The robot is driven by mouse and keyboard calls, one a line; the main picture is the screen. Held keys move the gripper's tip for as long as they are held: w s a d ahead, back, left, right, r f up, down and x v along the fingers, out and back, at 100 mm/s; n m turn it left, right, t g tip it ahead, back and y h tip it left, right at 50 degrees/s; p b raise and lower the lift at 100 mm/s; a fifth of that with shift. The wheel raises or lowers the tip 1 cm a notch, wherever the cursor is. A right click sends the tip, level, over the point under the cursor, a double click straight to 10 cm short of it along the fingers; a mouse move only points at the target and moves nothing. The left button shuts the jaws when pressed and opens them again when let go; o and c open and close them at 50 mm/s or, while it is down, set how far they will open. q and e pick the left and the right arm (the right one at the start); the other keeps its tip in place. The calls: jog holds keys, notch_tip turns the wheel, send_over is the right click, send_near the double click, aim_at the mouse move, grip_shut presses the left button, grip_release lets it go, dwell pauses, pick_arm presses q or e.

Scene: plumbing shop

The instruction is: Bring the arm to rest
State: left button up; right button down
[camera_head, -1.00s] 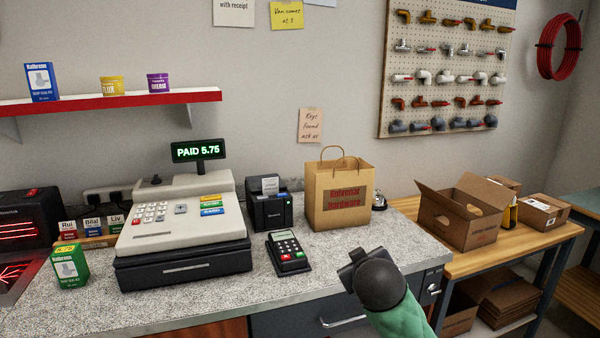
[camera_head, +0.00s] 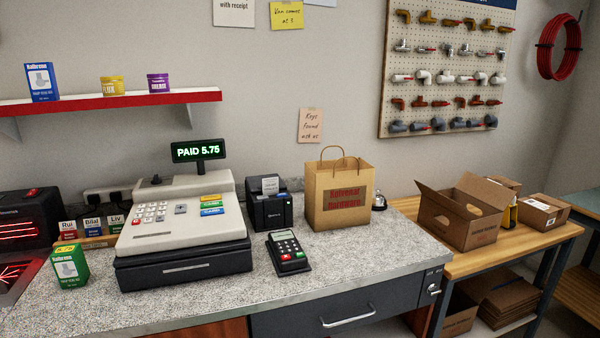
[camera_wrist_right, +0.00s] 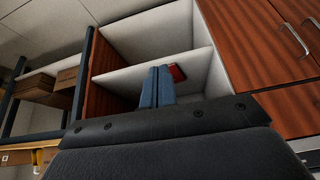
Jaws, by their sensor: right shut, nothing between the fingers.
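My right gripper (camera_wrist_right: 157,87) shows in the right wrist view, its two blue-grey fingers together with nothing between them. It points toward open white shelving (camera_wrist_right: 145,75) under the counter, and a small red object (camera_wrist_right: 177,72) lies just beyond the fingertips. I cannot tell whether they touch. Neither of my arms shows in the head view.
The counter (camera_head: 390,255) holds a cash register (camera_head: 180,230) reading PAID 5.75, a card terminal (camera_head: 288,250), a receipt printer (camera_head: 268,205), a paper bag (camera_head: 338,195) and a green box (camera_head: 69,267).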

jog(key=s+f+g, duration=0.1)
jog(key=s+f, duration=0.3)
jog(key=s, duration=0.3)
jog(key=s+f+g, duration=0.2)
jog(key=s+f, duration=0.3)
jog(key=s, duration=0.3)
jog(key=shift+s+a+f+m, duration=0.3)
jog(key=shift+a, duration=0.1)
